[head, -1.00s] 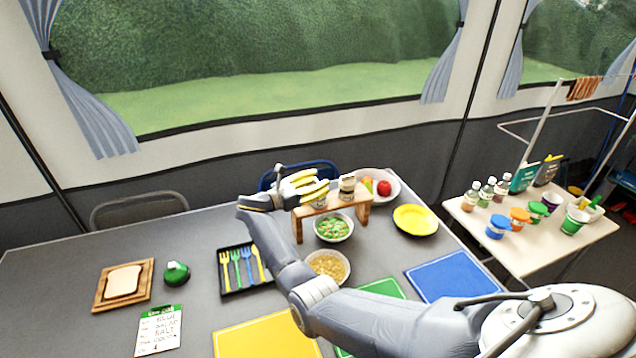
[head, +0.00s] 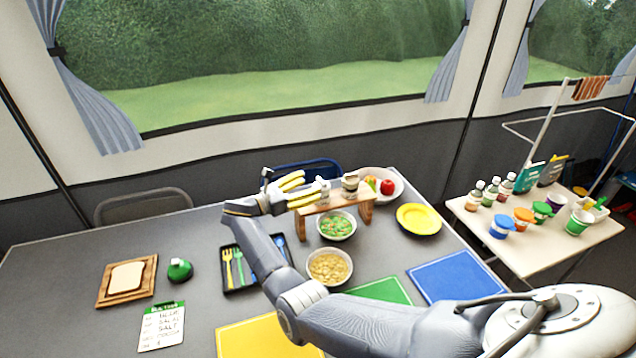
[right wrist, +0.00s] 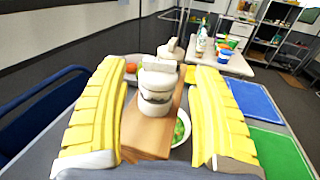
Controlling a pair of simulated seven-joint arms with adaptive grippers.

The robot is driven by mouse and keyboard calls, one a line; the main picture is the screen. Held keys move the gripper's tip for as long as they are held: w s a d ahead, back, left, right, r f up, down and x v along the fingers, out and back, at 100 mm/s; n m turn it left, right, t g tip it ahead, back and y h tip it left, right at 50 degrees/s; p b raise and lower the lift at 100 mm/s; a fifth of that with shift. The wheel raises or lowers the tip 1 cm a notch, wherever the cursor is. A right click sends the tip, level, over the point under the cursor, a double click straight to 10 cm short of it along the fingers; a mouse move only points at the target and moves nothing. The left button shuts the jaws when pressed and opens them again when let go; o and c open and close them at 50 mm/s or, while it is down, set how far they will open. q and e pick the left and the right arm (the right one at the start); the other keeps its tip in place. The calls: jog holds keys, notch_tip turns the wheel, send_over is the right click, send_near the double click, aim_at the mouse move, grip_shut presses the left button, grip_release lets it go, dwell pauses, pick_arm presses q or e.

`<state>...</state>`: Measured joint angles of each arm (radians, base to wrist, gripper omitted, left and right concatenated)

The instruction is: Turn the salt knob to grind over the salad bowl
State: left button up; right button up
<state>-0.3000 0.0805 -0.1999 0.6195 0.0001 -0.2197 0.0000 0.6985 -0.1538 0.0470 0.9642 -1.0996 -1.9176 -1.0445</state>
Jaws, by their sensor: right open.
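A wooden stand (head: 366,212) on the table carries two small grinders with pale knobs. The left grinder (head: 322,190) is the nearer one (right wrist: 156,90) in the right wrist view; the other grinder (head: 350,185) stands behind it (right wrist: 171,50). I cannot read which holds salt. The salad bowl (head: 337,226), with green contents, sits below the stand's front; part of it shows in the right wrist view (right wrist: 182,130). My right gripper (head: 308,191) is open with yellow fingers, left of the near grinder. In the right wrist view, its fingers lie either side of that grinder, apart from it.
A bowl of yellowish food (head: 329,267) stands in front of the salad bowl. A yellow plate (head: 419,219) and fruit plate (head: 397,190) are to the right. A cutlery tray (head: 230,272) lies left of my arm. A blue chair (right wrist: 40,115) stands beside the table.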

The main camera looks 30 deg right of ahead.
jog(key=a, duration=0.6)
jog(key=shift+s+a, duration=0.15)
jog(key=shift+a, duration=0.25)
